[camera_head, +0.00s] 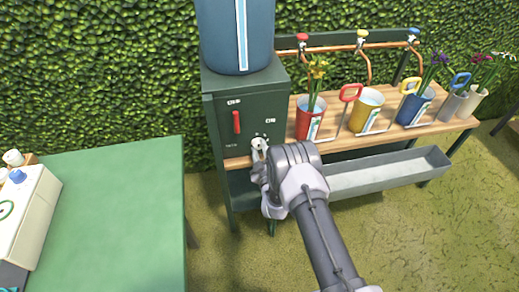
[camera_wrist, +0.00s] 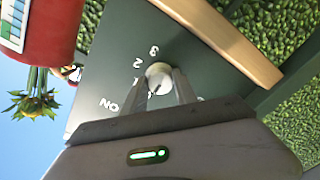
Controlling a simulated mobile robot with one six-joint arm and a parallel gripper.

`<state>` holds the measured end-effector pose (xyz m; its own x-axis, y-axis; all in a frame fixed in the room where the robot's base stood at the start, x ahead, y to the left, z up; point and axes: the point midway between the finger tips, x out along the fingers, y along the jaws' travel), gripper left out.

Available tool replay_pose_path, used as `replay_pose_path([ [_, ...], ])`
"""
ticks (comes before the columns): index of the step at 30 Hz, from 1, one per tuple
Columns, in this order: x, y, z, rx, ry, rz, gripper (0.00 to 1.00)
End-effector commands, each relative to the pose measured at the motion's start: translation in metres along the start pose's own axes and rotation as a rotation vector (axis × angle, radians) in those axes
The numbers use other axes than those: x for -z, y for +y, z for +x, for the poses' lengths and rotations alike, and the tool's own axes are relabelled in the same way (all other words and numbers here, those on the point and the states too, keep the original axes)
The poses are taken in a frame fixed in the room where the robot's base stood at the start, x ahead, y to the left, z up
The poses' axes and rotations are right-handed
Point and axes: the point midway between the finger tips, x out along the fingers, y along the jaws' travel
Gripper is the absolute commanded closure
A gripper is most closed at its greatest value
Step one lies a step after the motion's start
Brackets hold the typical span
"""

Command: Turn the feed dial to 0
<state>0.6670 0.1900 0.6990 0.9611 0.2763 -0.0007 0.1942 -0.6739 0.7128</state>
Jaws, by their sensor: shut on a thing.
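The feed dial (camera_head: 259,143) is a small pale knob low on the front of the dark green cabinet (camera_head: 222,112). In the wrist view the dial (camera_wrist: 158,70) sits between my fingertips, with white marks 3 and 2 beside it and lettering like ON further down. My gripper (camera_head: 259,155) is shut on the dial, and its two fingers (camera_wrist: 160,88) show on either side of the knob. The fingers hide part of the dial and its scale, so I cannot tell which mark it points to.
A red lever (camera_head: 237,121) is above and left of the dial. A blue tank (camera_head: 236,35) stands on the cabinet. A wooden shelf (camera_head: 341,140) with flower pots runs right, above a grey trough (camera_head: 385,176). A green table (camera_head: 115,225) is at left.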

Motion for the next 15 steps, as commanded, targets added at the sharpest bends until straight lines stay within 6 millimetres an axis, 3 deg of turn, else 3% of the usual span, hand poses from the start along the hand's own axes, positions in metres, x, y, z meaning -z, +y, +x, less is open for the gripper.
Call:
replay_pose_path([
  [12, 0.0052, 0.0052, 0.0041, -0.011, 0.011, -0.009, 1.0],
  [13, 0.0052, 0.0052, 0.0041, -0.011, 0.012, -0.009, 0.64],
  [15, 0.0053, 0.0052, 0.0041, -0.011, 0.012, -0.009, 0.5],
])
